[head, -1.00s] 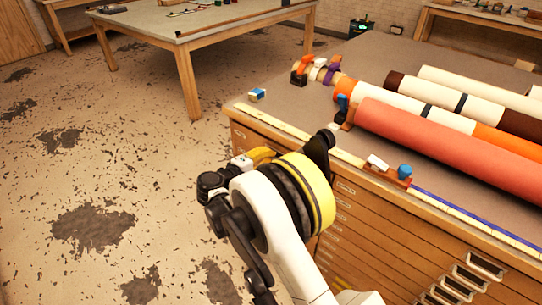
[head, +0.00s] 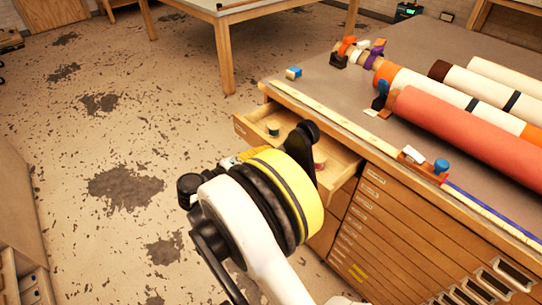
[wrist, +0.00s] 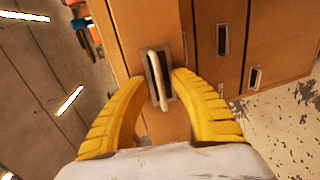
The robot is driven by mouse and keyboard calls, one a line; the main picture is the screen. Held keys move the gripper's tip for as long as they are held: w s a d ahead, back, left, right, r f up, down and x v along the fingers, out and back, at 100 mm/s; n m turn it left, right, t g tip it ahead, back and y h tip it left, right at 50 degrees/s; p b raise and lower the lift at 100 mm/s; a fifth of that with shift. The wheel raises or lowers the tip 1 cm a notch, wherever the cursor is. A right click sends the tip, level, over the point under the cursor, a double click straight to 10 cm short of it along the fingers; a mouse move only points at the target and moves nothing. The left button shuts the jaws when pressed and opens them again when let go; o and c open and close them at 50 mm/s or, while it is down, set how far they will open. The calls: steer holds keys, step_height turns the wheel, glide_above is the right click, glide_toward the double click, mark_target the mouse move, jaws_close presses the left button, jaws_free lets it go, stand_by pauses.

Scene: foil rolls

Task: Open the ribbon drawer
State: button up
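The ribbon drawer (head: 350,167) stands pulled out at the top left of the wooden cabinet in the head view, with a green spool (head: 273,129) and other small rolls inside. In the wrist view the pale bar handle (wrist: 157,82) sits on a dark plate on a wooden drawer front. My gripper (wrist: 159,77) has its two yellow fingers on either side of this handle, with a visible gap to the bar on each side. In the head view my wrist hides most of the fingers and part of the drawer.
Large wrapping rolls (head: 465,135), tape spools and a small blue-and-white box (head: 293,73) lie on the cabinet top. More closed drawers (head: 385,235) are below and right. Stained floor (head: 125,185) is open to the left. Another table (head: 225,45) stands behind.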

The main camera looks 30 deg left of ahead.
steer(key=shift+s+a, duration=0.1)
steer(key=v, duration=1.2)
